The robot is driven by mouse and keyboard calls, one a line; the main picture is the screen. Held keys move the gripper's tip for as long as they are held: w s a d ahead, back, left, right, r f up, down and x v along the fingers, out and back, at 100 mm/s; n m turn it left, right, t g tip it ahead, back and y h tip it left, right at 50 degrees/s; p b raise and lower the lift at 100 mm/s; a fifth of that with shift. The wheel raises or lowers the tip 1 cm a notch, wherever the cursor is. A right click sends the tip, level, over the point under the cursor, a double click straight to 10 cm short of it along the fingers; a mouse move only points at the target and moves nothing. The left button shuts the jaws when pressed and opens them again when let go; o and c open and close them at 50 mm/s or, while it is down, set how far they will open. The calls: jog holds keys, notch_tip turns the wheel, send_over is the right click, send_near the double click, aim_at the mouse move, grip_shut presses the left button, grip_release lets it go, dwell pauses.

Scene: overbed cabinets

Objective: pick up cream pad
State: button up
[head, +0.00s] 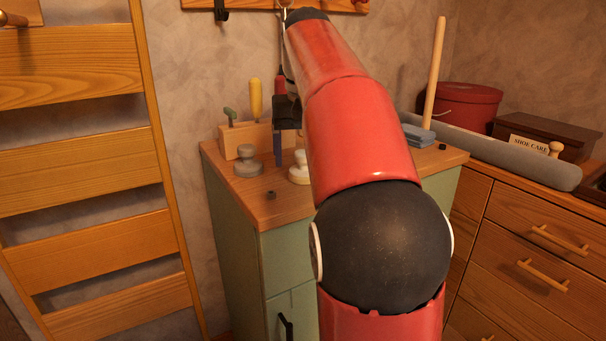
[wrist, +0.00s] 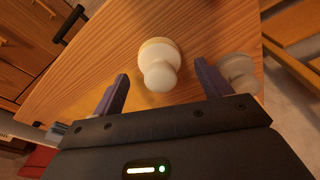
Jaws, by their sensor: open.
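The cream pad (wrist: 160,66), a round base with a knob on top, stands on the wooden cabinet top. In the wrist view it lies ahead of my open gripper (wrist: 159,90), between the lines of its two purple-blue fingers, with nothing held. In the head view the cream pad (head: 299,168) is partly hidden by my red arm. My gripper (head: 279,148) is also partly hidden there, fingers pointing down near the pad. A similar grey pad (head: 248,162) stands left of it; in the wrist view the grey pad (wrist: 238,72) is close beside the right finger.
A wooden block (head: 240,137) holding a yellow-handled tool (head: 255,98) and a green-handled tool stands behind the pads. A small dark piece (head: 270,195) lies near the front edge. Blue folded cloths (head: 417,134) and an upright wooden rod (head: 434,75) are at right.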

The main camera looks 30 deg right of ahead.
aim_at(304, 150)
jog(key=shift+w+f, duration=0.15)
jog(key=shift+f, duration=0.6)
jog(key=shift+c, duration=0.5)
jog(key=c, duration=1)
jog(key=shift+r, duration=0.1)
jog(key=shift+c, duration=0.2)
notch_tip(304, 150, up, 9)
jog(key=shift+f+p, duration=0.1)
jog(key=shift+p, duration=1)
jog(key=shift+r, duration=0.55)
